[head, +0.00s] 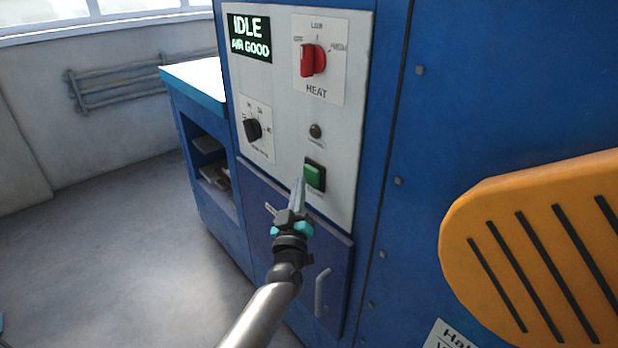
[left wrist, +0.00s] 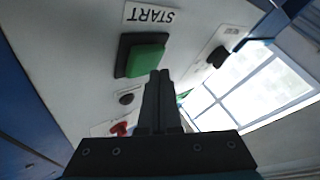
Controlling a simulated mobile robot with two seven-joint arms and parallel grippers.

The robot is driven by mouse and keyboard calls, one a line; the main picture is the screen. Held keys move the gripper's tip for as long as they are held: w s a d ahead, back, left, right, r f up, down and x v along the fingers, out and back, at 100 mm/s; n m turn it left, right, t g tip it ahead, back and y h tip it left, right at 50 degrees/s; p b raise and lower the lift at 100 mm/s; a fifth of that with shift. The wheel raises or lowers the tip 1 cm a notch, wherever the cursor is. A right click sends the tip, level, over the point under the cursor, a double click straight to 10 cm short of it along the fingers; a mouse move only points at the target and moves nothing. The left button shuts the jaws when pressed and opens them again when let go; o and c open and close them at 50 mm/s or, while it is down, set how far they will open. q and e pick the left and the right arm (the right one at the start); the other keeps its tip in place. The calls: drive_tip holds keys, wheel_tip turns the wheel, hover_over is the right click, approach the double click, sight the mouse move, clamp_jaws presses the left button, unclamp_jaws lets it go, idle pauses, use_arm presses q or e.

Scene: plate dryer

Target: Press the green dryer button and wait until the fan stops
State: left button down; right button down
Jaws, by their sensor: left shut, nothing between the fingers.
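The green dryer button (head: 315,175) sits in a dark square frame low on the light grey control panel (head: 338,120). It also shows in the left wrist view (left wrist: 147,60), next to an upside-down START label (left wrist: 150,14). My left gripper (head: 298,182) is shut and empty, its fingertips just left of the button in the head view. In the left wrist view its fingertips (left wrist: 160,74) lie at the button's lower edge. I cannot tell whether they touch it. The display (head: 250,38) reads IDLE, AIR GOOD. My right gripper is not in view.
A red heat knob (head: 312,60), a black knob (head: 253,130) and a small dark round part (head: 315,131) share the panel. A door handle (head: 321,292) is below. An orange slotted part (head: 540,255) stands at right.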

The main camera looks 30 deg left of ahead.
use_arm(q)
drive_tip(key=shift+w+d, duration=0.25)
drive_tip(key=shift+w, duration=0.4)
idle(0.7)
idle(0.3)
drive_tip(key=shift+s+a+p, duration=0.35)
drive_tip(key=shift+s, duration=0.5)
drive_tip(key=s, duration=0.1)
drive_tip(key=s+a+p, duration=0.1)
drive_tip(key=s, duration=0.1)
drive_tip(key=s+a+p, duration=0.1)
drive_tip(key=shift+s, duration=0.3)
idle(0.5)
